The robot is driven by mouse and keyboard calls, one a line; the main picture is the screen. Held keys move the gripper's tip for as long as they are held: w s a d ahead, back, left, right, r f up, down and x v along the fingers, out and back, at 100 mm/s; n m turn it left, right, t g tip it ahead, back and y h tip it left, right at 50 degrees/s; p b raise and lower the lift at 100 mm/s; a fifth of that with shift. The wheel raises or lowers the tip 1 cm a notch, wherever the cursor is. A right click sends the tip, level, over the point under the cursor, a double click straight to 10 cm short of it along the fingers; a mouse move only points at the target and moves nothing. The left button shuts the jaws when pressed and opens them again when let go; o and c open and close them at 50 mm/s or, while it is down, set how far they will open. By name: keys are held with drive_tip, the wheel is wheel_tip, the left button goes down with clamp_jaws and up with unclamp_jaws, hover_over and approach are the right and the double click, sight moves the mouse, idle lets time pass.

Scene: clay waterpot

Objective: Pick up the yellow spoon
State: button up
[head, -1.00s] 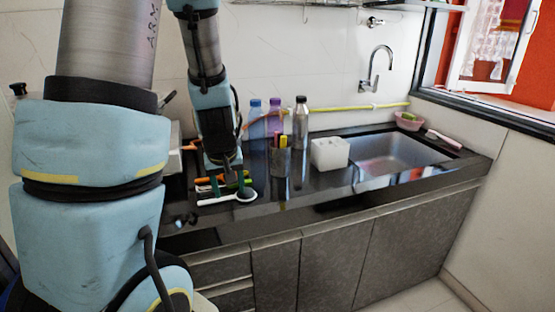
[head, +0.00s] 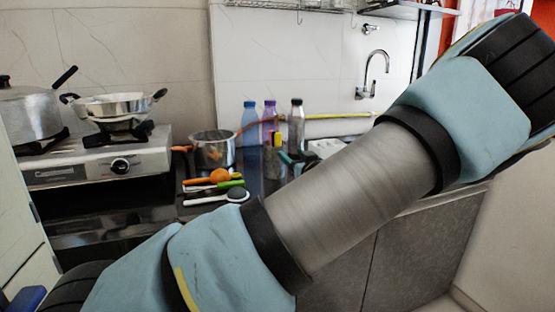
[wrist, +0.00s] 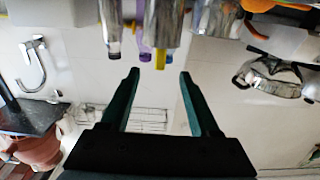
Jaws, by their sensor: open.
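A yellow handle (head: 277,140), which looks like the yellow spoon's, stands upright in a dark cup in front of the bottles. In the wrist view, which is upside down, a yellow tip (wrist: 160,59) shows beyond the grey cup (wrist: 165,22). My gripper (wrist: 160,74) is open and empty, its two dark green fingers apart, with the yellow tip roughly between and beyond them. In the head view, a small dark green part of my gripper shows beside the cup, and my arm hides the rest. The spoon's lower part is hidden.
Orange, green and white utensils (head: 216,184) lie on the counter left of the cup. A steel pot (head: 213,150), a blue bottle (head: 250,118) and a grey bottle (head: 296,124) stand behind. A stove (head: 100,160) with a pan is at left. My arm covers the sink side.

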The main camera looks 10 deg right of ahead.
sight(278, 143)
drive_tip(key=w, duration=0.3)
drive_tip(key=w+a+p, duration=0.1)
drive_tip(key=w, duration=0.3)
drive_tip(key=w+p, duration=0.1)
drive_tip(key=w, duration=0.2)
drive_tip(key=shift+w+a+r, duration=0.1)
drive_tip(key=shift+w+a, duration=0.05)
drive_tip(key=shift+a, duration=0.1)
clamp_jaws()
